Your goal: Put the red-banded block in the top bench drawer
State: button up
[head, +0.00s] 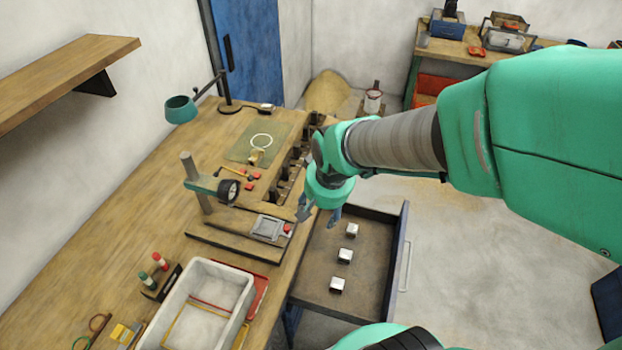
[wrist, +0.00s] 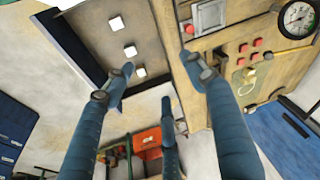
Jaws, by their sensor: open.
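The top bench drawer (head: 372,262) is pulled open at the bench's right side; it also shows in the wrist view (wrist: 85,50). Three small pale-topped metal blocks lie spaced apart in it; the middle one (head: 345,256) shows no clear red band. My gripper (head: 320,213) hangs over the bench edge and the drawer's far end, fingers down. In the wrist view its fingers (wrist: 155,65) are spread, with nothing between them. A grey square fixture (head: 268,228) sits on the bench beside it, with a small red piece (head: 287,228) at its corner. I cannot pick out a red-banded block.
A press stand with a round gauge (head: 228,190) rises left of my gripper. A white bin (head: 205,310) stands at the near bench end. A green mat (head: 262,140) lies farther back, with small red pieces (head: 255,175) nearby.

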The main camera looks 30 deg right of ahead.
jog(key=s+a+r+n+t, duration=0.1)
jog(key=s+a+r+n, duration=0.1)
jog(key=s+r, duration=0.3)
jog(key=s+a+r+n+t, duration=0.1)
jog(key=s+r, duration=0.4)
jog(key=r, duration=0.7)
jog(key=shift+a+r+n, duration=0.4)
jog(key=shift+a+n, duration=0.1)
jog(key=shift+a, duration=0.55)
